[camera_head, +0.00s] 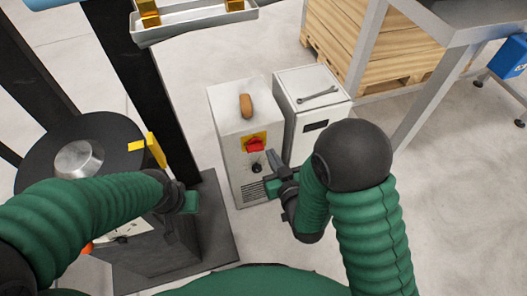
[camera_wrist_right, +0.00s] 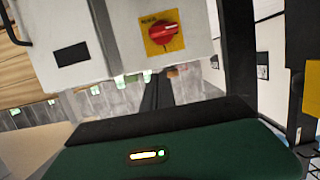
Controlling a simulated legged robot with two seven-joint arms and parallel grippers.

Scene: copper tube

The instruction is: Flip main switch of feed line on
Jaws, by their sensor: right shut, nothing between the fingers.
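The main switch is a red rotary handle (camera_head: 256,145) on a yellow plate, on the front of a white cabinet (camera_head: 230,172). In the right wrist view the red handle (camera_wrist_right: 164,30) lies roughly crosswise, slightly tilted. My right gripper (camera_head: 272,157) is shut and empty, just to the right of and below the switch in the head view. Its dark fingers (camera_wrist_right: 158,88) point toward the cabinet, apart from the handle as far as I can tell. My left gripper (camera_head: 189,201) shows only its green body at the lower left; its fingers are hidden.
A black knob (camera_head: 257,168) sits below the switch. A brown object (camera_head: 245,105) lies on the cabinet. A second white box (camera_head: 318,82) with a wrench on top stands beside it on the right. A dark column and round reel (camera_head: 50,165) stand left; wooden crates (camera_head: 345,40) stand behind.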

